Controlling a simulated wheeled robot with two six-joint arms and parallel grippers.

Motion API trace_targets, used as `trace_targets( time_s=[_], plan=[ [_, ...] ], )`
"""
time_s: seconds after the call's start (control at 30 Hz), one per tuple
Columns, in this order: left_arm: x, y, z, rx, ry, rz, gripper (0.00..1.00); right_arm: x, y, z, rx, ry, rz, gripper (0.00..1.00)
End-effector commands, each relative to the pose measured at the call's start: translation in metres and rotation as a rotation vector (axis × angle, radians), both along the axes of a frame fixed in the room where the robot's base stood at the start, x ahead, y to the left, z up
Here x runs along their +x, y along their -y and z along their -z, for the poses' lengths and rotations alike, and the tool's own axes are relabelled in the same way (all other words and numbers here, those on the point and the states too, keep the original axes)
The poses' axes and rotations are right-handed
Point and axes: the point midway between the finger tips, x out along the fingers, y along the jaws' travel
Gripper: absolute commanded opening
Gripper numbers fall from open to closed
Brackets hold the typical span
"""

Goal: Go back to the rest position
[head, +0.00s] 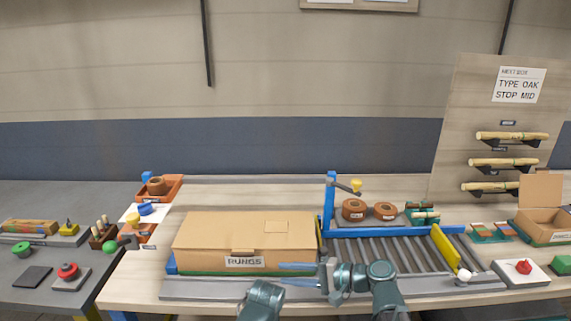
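My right gripper (281,273) is at the front of the bench, its two blue fingers pointing left with a gap between them. It is open and nothing shows between the fingers. It is just in front of the right end of a closed cardboard box (215,240) labelled RUNGS. From this view I cannot tell whether it touches the box. A part of my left arm (262,299) shows at the bottom middle; its fingers do not show.
A roller conveyor (375,253) with a blue frame and a yellow stop bar (445,246) lies right of the box. A red button (524,267) sits at the front right. An open carton (543,217) is at far right. A rack board (480,125) holds wooden rods.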

Motion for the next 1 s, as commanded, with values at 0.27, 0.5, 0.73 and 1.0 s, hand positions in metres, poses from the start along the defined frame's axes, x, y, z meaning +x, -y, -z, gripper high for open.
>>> trace_targets(
  time_s=[0.27,0.5,0.73,1.0],
  plan=[
    [0.000,0.000,0.000,0.000,0.000,0.000,0.41,-0.029,0.031,0.100,-0.570,0.043,-0.176,0.36],
    [0.000,0.000,0.000,0.000,0.000,0.000,0.41,-0.050,0.091,0.149,-1.002,0.048,-0.346,0.36],
    [0.000,0.000,0.000,0.000,0.000,0.000,0.41,-0.063,0.151,0.163,-1.341,0.026,-0.494,0.36],
    [0.000,0.000,-0.040,0.000,0.000,0.000,0.41,-0.094,0.086,0.124,-1.398,0.085,-0.708,0.36]
  ],
)
